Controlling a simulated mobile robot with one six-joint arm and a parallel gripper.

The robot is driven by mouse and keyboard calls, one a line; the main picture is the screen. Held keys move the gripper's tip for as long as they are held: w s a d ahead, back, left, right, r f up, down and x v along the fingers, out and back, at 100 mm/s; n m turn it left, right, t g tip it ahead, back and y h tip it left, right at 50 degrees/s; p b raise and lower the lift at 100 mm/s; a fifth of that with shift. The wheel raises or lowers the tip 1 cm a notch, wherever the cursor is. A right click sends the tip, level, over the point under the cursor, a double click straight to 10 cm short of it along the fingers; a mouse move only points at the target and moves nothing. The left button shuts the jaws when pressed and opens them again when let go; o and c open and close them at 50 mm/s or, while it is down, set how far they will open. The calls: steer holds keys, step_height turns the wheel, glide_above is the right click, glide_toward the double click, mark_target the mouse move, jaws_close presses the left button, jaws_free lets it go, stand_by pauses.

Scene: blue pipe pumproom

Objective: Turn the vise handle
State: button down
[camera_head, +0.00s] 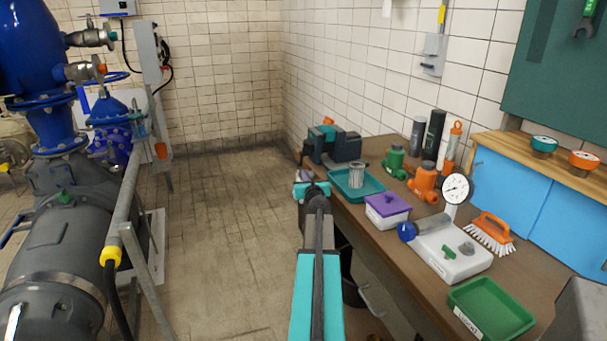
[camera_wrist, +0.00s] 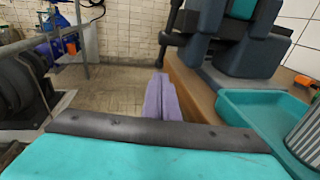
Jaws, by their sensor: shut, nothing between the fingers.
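The dark grey-blue vise (camera_head: 335,146) with teal parts stands at the far end of the workbench in the head view. It fills the upper right of the wrist view (camera_wrist: 245,50). Its handle (camera_wrist: 170,28) appears as a dark bar on the vise's left side in the wrist view, hanging past the bench end. My gripper (camera_wrist: 162,92) has pale purple fingers, shut together and empty. They point forward, below and nearer than the handle, and I see no contact. In the head view my gripper (camera_head: 304,176) is beside the bench's left edge, partly hidden by my wrist.
A teal tray (camera_head: 345,190) with a metal cup (camera_head: 356,177) sits just right of my gripper. A purple-lidded box (camera_head: 388,208) and orange and green jacks stand farther along the bench. The floor left of the bench is clear, with blue pipework (camera_head: 110,125) beyond.

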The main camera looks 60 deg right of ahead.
steer(key=b+v, duration=0.1)
steer(key=v, duration=0.7)
steer(key=shift+s+a+f, duration=0.2)
steer(key=shift+a+f, duration=0.1)
steer(key=shift+f, duration=0.3)
steer(key=shift+w, duration=0.1)
steer(key=w+a+f+m+g+y, duration=0.35)
steer(key=a+f+m, duration=0.55)
steer(key=a+f, duration=0.7)
steer(key=w+a+f+m+g+y, duration=0.2)
steer(key=w+a+f+m+g, duration=0.45)
steer(key=a+f, duration=1)
steer(key=s+a+f+m+g+y, duration=0.1)
steer(key=s+a+f+m+y, duration=0.15)
steer(key=s+a+f, duration=0.4)
steer(key=s+a+f+m+y, duration=0.1)
steer(key=s+a+f+m, duration=0.3)
steer(key=a+f, duration=0.55)
steer(key=s+a+f+m+g+y, duration=0.1)
steer(key=s+a+m+g+y, duration=0.1)
steer(key=s+a, duration=0.7)
steer(key=s+a+f+m+g+y, duration=0.1)
steer(key=s+a+g, duration=0.3)
steer(key=s+a, duration=0.4)
steer(key=a+f+m, duration=0.1)
steer(key=a, duration=0.3)
steer(key=shift+s+a+m+y, duration=0.25)
steer(key=shift+s+m+y, duration=0.05)
steer(key=shift+s+y, duration=0.1)
